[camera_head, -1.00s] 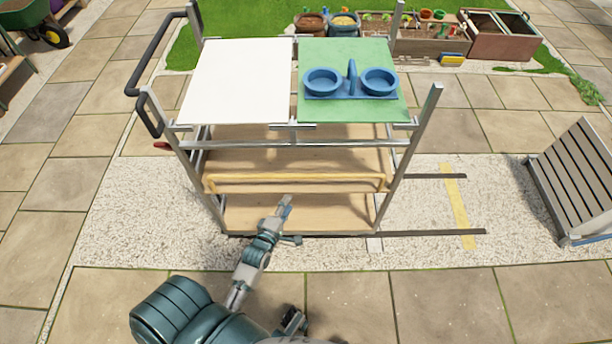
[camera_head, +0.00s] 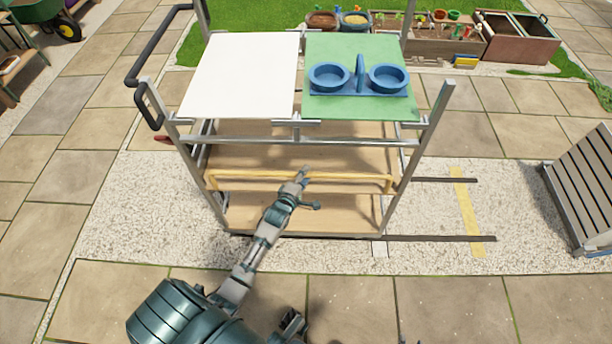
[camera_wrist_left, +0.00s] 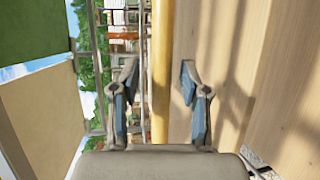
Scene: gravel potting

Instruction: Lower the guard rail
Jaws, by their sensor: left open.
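The guard rail (camera_head: 245,174) is a yellow bar across the front of the cart's middle shelf, with short bent ends at both sides. My left gripper (camera_head: 304,175) reaches up to the rail near its middle. In the left wrist view the open fingers of my left gripper (camera_wrist_left: 158,80) stand on either side of the rail (camera_wrist_left: 161,45), with visible gaps to both fingers. In the head view the gripper hides a short piece of the rail. My right gripper is not seen.
The metal cart has posts and wooden shelves (camera_head: 340,212). Its top carries a white panel (camera_head: 240,75) and a green panel (camera_head: 318,108) with a blue double-ring holder (camera_head: 360,82). A slatted panel (camera_head: 585,185) stands at the right. Gravel (camera_head: 110,220) lies around the cart.

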